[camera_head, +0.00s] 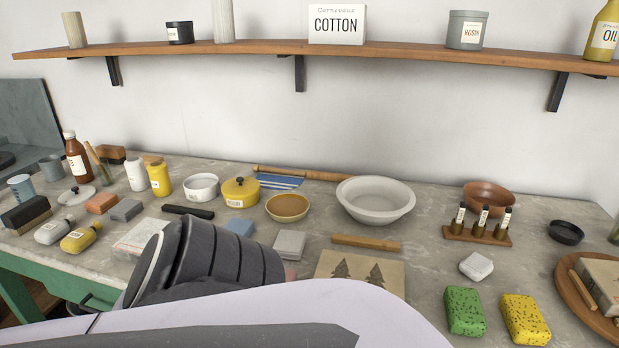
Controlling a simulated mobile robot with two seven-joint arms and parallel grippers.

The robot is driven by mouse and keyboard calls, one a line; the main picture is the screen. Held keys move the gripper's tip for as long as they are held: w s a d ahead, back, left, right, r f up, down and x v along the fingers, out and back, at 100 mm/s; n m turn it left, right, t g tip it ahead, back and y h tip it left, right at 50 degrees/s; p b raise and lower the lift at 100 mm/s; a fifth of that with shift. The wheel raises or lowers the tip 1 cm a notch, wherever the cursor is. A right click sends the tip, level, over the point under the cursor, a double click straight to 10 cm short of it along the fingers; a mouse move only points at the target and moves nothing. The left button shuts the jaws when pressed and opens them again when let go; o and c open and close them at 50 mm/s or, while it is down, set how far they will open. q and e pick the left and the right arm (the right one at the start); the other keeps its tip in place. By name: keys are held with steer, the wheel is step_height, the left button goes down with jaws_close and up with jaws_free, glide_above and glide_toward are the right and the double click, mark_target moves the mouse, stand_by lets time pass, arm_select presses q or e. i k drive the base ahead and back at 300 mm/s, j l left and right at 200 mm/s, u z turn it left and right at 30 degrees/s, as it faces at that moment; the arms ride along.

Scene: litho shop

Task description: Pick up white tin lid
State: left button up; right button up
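The white tin lid (76,195), a flat pale disc with a small knob on top, lies on the bench at the left, behind a white bottle and a yellow bottle lying on their sides. An open white tin (201,187) stands to its right, beside a yellow tin (240,192) with its lid on. A large grey and white link of my own arm fills the bottom centre and hides part of the bench. Neither gripper's fingers can be seen.
A brown bottle (75,155) and a grey cup (51,168) stand behind the lid. An orange block (101,203) and a grey block (126,210) sit just right of it. A dark brush-like block (26,212) is to its left. A white bowl (375,201) stands mid-bench.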

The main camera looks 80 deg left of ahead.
mark_target(76, 195)
steer(key=l+u, duration=0.2)
steer(key=u, duration=2.85)
steer(key=j, duration=0.1)
